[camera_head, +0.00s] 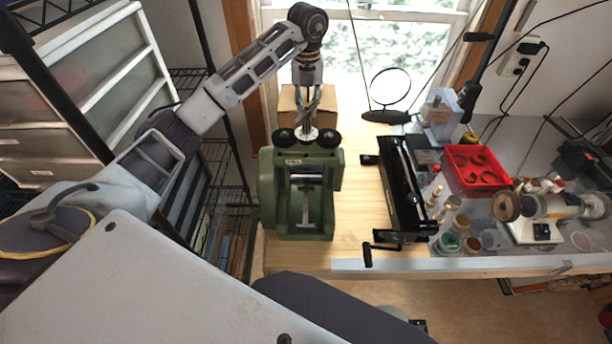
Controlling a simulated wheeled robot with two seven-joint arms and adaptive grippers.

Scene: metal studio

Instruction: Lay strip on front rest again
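A green rolling mill (268,192) stands upright on the wooden bench, with two black knobs and a pale round disc on top. A narrow pale metal piece (305,207) runs down the middle of its front opening, below a pale crossbar. I cannot tell whether this piece is the strip or part of the front rest. My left gripper (308,124) points down behind and above the mill's top, its fingertips partly hidden by the knobs and disc. I cannot tell whether it is open or shut, or whether it holds anything. My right gripper is out of view.
A black crank-handled machine (405,200) stands right of the mill. A red tray (476,168), several small jars and a polishing motor (548,206) lie farther right. A cardboard box (291,105) stands behind the mill. A pale rail (470,264) edges the bench front.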

